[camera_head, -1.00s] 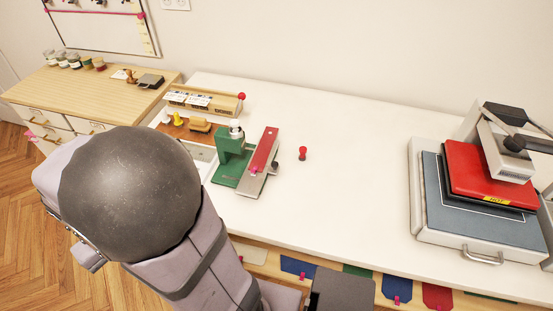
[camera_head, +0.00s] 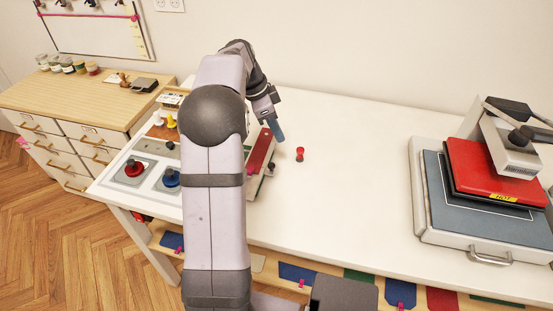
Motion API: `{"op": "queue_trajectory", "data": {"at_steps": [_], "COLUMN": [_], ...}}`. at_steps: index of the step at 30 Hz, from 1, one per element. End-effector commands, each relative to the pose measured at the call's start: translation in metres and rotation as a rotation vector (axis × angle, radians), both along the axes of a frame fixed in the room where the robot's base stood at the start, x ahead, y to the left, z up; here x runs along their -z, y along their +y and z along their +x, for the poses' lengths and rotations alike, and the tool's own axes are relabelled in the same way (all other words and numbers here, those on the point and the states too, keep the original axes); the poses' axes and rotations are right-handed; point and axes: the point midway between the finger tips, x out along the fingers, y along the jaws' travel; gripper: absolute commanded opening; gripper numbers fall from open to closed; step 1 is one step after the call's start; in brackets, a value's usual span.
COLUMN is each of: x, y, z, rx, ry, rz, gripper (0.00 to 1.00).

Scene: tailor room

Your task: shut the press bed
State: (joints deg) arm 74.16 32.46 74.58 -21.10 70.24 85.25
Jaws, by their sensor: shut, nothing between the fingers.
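The heat press stands at the right end of the white table. Its press bed (camera_head: 455,215) is a grey pad on a pale base with a metal handle (camera_head: 490,258) at the front. The bed sticks out toward the front and left of the red upper plate (camera_head: 485,165), marked "HOT". The plate hangs over the bed's back part. My gripper (camera_head: 277,132) is shut and empty, pointing down over the middle-left of the table. It is far left of the press, near a small red-topped peg (camera_head: 300,154).
My arm hides most of the green and red hand tool (camera_head: 259,150). Red and blue knobbed stamps (camera_head: 133,170) sit at the table's left end. A wooden cabinet (camera_head: 80,110) stands at the left. The table between the peg and the press is clear.

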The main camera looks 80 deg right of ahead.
Motion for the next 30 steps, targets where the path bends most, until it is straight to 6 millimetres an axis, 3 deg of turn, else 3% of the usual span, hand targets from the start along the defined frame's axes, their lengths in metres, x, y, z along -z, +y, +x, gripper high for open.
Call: {"op": "queue_trajectory", "data": {"at_steps": [11, 27, 30], "x": [0.012, 0.095, 0.093], "y": [-0.003, -0.016, -0.009], "z": [-0.007, -0.035, -0.018], "rx": [0.010, 0.009, 0.004], "ry": [0.002, 0.001, 0.001], "rz": [-0.001, 0.002, -0.001], "gripper": [0.00, 0.00, 0.00]}}
